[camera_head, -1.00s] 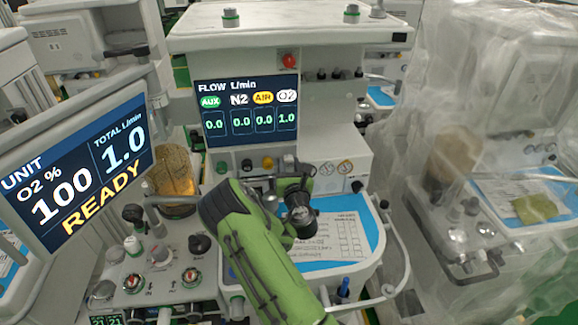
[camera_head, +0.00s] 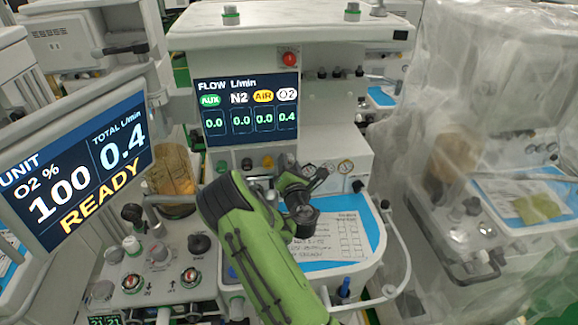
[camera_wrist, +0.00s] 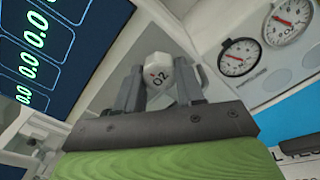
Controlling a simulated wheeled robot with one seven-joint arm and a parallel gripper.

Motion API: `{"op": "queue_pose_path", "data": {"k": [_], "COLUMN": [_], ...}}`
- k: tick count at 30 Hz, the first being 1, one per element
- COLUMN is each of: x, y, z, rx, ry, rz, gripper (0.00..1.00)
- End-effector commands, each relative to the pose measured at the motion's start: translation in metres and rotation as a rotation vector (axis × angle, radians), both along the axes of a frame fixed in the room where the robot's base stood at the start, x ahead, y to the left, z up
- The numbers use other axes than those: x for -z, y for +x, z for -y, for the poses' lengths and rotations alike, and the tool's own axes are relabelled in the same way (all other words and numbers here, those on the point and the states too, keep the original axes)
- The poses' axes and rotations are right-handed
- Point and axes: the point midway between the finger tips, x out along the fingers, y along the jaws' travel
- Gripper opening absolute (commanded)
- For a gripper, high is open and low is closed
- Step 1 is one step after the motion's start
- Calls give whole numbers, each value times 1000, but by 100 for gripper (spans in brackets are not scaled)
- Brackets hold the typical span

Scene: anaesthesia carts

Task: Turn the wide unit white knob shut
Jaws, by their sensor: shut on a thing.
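The white knob (camera_wrist: 158,76), marked O2, is in the wrist view on the panel below the flow screen. My gripper (camera_wrist: 160,92) is shut on it, with one finger on each side. In the head view my green arm (camera_head: 250,235) reaches up to the panel and hides the knob and my fingertips. The flow screen (camera_head: 246,108) reads O2 0.4, with AUX, N2 and AIR at 0.0. The unit screen (camera_head: 75,165) reads total 0.4, O2 100 % and READY.
Other knobs, including a yellow one (camera_head: 268,161), sit left of my gripper. Gauges (camera_wrist: 238,57) are close on the right. A blue tray (camera_head: 368,228) with a paper sheet lies below. A plastic-covered cart (camera_head: 490,100) stands at the right.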

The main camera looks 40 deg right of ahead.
Motion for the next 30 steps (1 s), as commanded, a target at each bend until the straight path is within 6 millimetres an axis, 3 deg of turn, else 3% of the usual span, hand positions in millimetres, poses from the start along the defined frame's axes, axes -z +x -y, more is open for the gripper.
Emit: {"op": "queue_pose_path", "data": {"k": [9,24,25,30], "x": [0,1,1,0], "y": [0,0,0,0], "z": [0,0,0,0], "rx": [1,2,2,2], "ry": [107,128,128,127], "rz": [51,60,60,60], "gripper": [7,7,39,63]}}
